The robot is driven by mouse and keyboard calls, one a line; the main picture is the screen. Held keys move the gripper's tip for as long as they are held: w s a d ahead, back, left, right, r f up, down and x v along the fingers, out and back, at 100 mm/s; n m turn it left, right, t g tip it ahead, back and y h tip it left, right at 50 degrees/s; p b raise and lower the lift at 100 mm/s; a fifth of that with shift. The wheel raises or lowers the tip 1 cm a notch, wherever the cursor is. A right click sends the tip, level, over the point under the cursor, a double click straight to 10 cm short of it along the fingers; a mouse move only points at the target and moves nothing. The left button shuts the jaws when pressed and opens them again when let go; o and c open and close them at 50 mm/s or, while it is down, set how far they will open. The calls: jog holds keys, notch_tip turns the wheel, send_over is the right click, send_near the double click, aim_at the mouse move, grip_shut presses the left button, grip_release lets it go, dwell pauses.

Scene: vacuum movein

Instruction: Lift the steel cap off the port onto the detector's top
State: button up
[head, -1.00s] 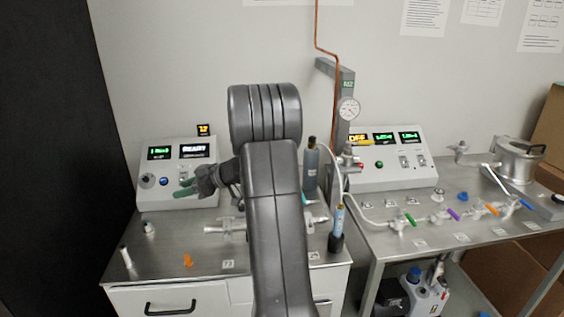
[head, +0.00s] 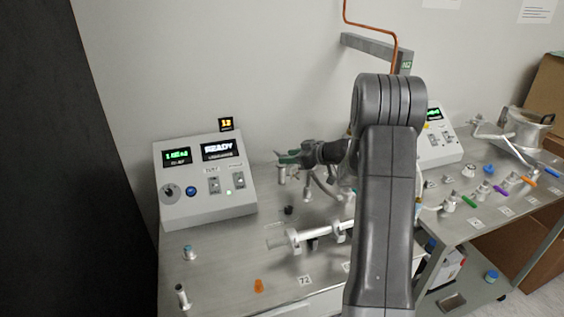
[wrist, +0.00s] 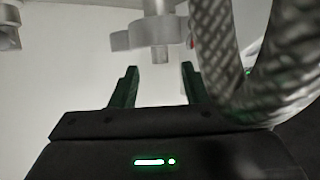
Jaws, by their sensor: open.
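The detector, a grey console (head: 205,180) with READY on its display, stands at the left of the bench. My gripper (head: 288,158), with green fingers, is raised to the right of the console. In the wrist view its fingers (wrist: 158,85) are apart with nothing between them. A steel fitting (wrist: 158,30) with a flange and a short stub hangs in view just beyond the fingertips, and a braided hose (wrist: 235,60) passes close on the right. I cannot tell which steel part is the cap or the port; my arm hides part of the bench.
A horizontal steel tube (head: 310,236) on clamps, an orange piece (head: 258,286) and small steel fittings (head: 188,253) are on the bench. The right bench (head: 480,205) has several coloured valve handles. A copper line (head: 370,25) runs down the wall.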

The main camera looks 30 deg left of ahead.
jog(key=x, duration=0.4)
jog(key=shift+a+f, duration=0.1)
jog(key=shift+f, duration=0.15)
grip_shut()
jog(key=shift+r, duration=0.1)
notch_tip(320, 180, up, 9)
jog(key=shift+r+p, duration=0.15)
jog(key=shift+p, duration=0.25)
notch_tip(320, 180, up, 4)
jog(key=p, duration=0.4)
jog(key=shift+p, duration=0.35)
jog(key=shift+f, duration=0.25)
